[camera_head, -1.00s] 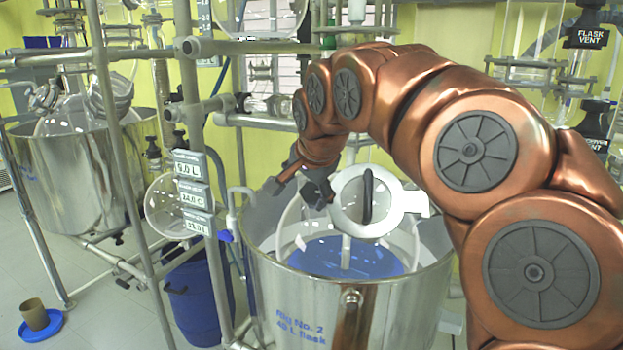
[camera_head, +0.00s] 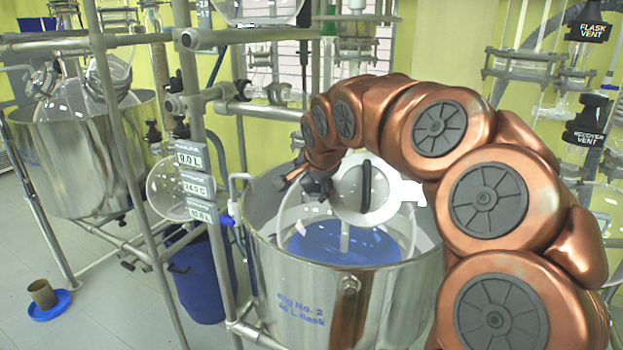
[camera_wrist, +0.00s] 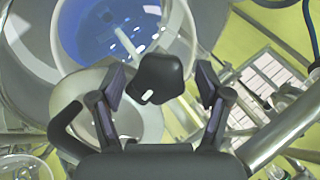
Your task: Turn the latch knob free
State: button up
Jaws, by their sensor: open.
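A black latch knob (camera_wrist: 158,78) with a small white mark shows in the wrist view, between my fingertips and apart from both. My gripper (camera_wrist: 161,88) is open, one finger on each side of the knob. In the head view my gripper (camera_head: 318,184) is at the left edge of a round pale lid (camera_head: 347,203) with a dark upright handle (camera_head: 366,187). The knob cannot be told from the dark fingers there. The lid sits above a glass flask with blue contents (camera_head: 335,243) in a steel vessel (camera_head: 300,285).
A second steel vessel (camera_head: 75,165) and a blue bin (camera_head: 197,290) stand farther left. In the wrist view a metal bar (camera_wrist: 285,130) runs close to the right of the gripper.

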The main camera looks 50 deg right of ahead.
jog(key=shift+c, duration=0.4)
jog(key=c, duration=1.1)
